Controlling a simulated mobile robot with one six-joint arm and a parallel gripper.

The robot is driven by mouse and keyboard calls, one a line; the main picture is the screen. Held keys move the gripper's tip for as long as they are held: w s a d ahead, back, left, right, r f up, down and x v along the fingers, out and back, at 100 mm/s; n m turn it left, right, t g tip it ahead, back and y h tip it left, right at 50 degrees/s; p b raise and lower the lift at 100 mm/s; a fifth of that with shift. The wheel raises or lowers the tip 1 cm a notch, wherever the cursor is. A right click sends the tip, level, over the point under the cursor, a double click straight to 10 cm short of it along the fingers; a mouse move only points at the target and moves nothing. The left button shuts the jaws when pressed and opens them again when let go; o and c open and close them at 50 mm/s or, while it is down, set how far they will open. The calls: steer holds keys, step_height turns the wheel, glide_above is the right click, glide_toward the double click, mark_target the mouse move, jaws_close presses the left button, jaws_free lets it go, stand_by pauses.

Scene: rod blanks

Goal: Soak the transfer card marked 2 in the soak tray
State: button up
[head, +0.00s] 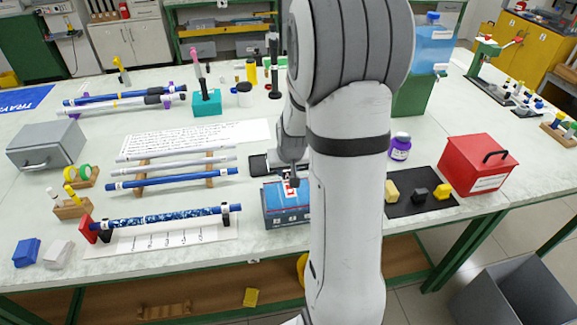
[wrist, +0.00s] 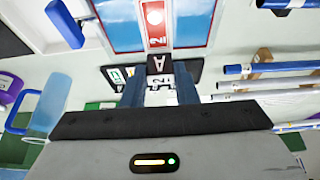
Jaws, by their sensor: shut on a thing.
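My gripper (wrist: 159,92) is shut on the transfer card marked 2 (wrist: 153,22). The card shows as a red and white strip with a 2, reaching out from between the fingers. A black piece marked A and white markings sit nearer the fingertips. The blue soak tray (head: 285,213) stands near the front middle of the table. It also shows in the wrist view (wrist: 122,30), behind the card. In the head view my gripper (head: 290,178) is over the tray's back part, and my arm hides the tray's right side. I cannot tell whether the card touches the water.
A black holder (head: 260,166) lies just behind the tray. Rods on wooden rests (head: 172,183) and a patterned blue rod (head: 160,217) lie to the left. A purple jar (head: 400,147), a black mat (head: 418,207) with sponges and a red box (head: 479,164) stand to the right.

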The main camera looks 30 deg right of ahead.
steer(key=shift+f+b, duration=2.25)
steer(key=shift+f, duration=0.5)
stand_by(2.8)
steer(key=shift+r, duration=0.15)
steer(key=shift+r+p, duration=2.05)
steer(key=shift+r, duration=1.15)
steer(key=shift+r+p, duration=1.15)
steer(key=shift+r, duration=0.85)
